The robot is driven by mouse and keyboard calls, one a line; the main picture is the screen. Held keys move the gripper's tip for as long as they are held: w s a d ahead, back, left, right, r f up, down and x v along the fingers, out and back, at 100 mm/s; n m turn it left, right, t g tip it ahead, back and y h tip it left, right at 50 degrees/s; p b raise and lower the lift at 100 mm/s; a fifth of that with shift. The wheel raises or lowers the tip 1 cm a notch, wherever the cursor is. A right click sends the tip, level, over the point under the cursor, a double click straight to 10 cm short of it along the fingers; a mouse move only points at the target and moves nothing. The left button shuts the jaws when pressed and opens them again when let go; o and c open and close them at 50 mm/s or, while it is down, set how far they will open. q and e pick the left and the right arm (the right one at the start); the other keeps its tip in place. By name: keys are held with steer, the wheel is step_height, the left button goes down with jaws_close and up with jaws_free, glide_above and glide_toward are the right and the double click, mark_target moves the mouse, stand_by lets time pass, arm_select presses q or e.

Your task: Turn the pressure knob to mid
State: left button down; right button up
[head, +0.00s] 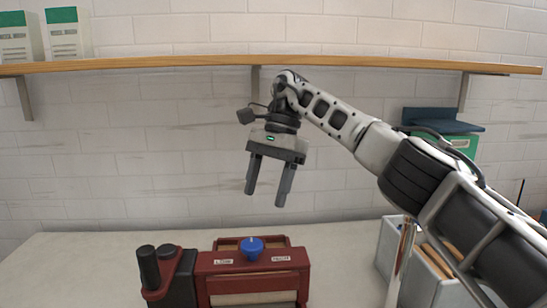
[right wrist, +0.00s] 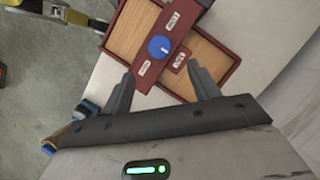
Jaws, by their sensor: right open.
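The left label seems to read LOW and the right one HIGH. In the right wrist view the knob (right wrist: 158,50) has a short white mark on its face; which label it points at is hard to tell. My right gripper (head: 266,197) is open and empty, fingers pointing down, above the knob and apart from it. In the right wrist view its fingers (right wrist: 162,78) are spread below the knob. My left gripper is not in view.
A grey bin (head: 390,248) with brown contents stands to the right. A wooden shelf (head: 200,62) with green-and-white boxes (head: 65,33) runs along the wall above. The table (head: 80,265) left of the machine is clear.

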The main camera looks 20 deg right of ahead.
steer(key=p+v, duration=0.3)
steer(key=v, duration=0.3)
steer(key=shift+d, duration=0.1)
stand_by(0.4)
